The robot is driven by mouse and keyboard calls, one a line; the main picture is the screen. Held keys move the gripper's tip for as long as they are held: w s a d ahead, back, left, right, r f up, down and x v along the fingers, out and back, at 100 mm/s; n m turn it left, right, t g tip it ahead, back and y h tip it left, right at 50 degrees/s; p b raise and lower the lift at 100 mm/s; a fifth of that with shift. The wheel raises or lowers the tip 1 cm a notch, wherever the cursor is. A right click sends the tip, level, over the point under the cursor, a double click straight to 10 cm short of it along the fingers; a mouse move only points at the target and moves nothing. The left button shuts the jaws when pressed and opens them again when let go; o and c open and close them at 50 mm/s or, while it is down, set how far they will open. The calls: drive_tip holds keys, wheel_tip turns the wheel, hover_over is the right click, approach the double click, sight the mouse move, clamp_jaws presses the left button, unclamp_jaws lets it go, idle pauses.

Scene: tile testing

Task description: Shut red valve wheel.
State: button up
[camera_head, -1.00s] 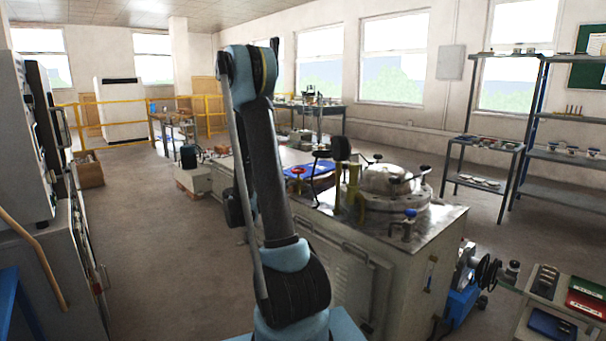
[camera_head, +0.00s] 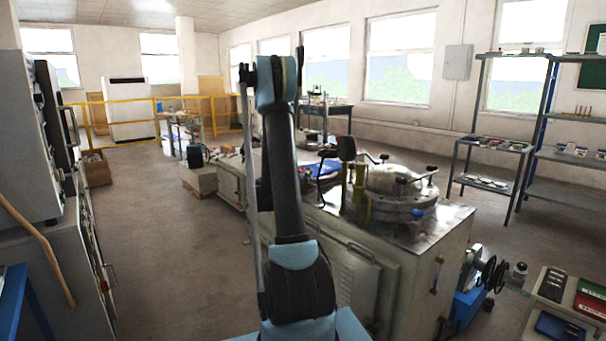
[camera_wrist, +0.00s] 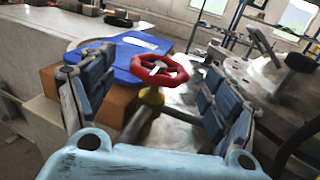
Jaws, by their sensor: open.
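The red valve wheel (camera_wrist: 158,68) shows in the wrist view, on a yellow stem (camera_wrist: 151,98) above a pipe. My gripper (camera_wrist: 160,62) is open, with one blue-padded finger to the left of the wheel and one to the right. The wheel stands between and ahead of the fingers, and neither finger visibly touches it. In the head view my arm stands in front of the wheel's area, so I cannot make the wheel out there.
A blue panel (camera_wrist: 135,52) and orange-brown blocks (camera_wrist: 122,97) lie close behind and left of the wheel. A domed metal vessel (camera_head: 397,182) with handles stands to the right on the grey cabinet (camera_head: 395,262). Open floor (camera_head: 160,235) lies left of the cabinet.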

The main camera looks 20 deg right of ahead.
drive_tip(key=shift+x, duration=1.85)
drive_tip(key=c, duration=1.1)
